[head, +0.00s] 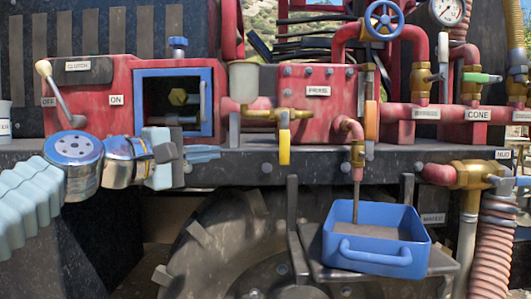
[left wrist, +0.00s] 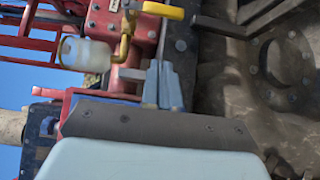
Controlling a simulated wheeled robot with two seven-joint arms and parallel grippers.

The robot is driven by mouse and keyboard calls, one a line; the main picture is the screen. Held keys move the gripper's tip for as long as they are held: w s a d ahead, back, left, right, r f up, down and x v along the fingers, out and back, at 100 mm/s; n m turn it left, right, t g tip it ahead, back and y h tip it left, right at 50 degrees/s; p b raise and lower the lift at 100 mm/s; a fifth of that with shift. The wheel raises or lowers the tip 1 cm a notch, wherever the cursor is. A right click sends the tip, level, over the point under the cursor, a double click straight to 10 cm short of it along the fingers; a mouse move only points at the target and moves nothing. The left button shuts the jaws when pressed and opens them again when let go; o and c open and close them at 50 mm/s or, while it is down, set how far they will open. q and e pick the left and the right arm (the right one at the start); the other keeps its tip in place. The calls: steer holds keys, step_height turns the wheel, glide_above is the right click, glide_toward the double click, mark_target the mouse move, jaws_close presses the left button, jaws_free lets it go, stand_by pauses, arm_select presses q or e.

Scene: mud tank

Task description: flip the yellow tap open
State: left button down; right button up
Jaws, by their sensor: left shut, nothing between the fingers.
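The yellow tap handle (head: 284,148) hangs straight down from a brass pipe (head: 272,114) on the front of the red machinery. In the left wrist view the yellow handle (left wrist: 163,11) shows at the top edge, beyond my fingertips. My left gripper (head: 218,153) is shut and empty. It points right, to the left of the handle at about the height of its lower part, with a visible gap between. In the left wrist view its fingers (left wrist: 161,70) lie together, apart from the handle. My right gripper is not in view.
A pale cup (head: 243,82) stands above the brass pipe. An orange handle (head: 371,120) hangs further right. A blue-framed box (head: 206,100) is just above my gripper. A dark ledge (head: 240,172) runs below, and a blue tray (head: 345,253) sits lower right.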

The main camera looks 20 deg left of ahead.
arm_select(q)
steer(key=shift+w, duration=0.1)
steer(key=p, duration=0.2)
glide_toward(285, 138)
steer(key=w+a+f, duration=0.2)
steer(key=w, duration=0.3)
steer(key=d, duration=0.1)
steer(key=w+d+p, duration=0.1)
steer(key=d, duration=0.1)
steer(key=shift+d, duration=0.2)
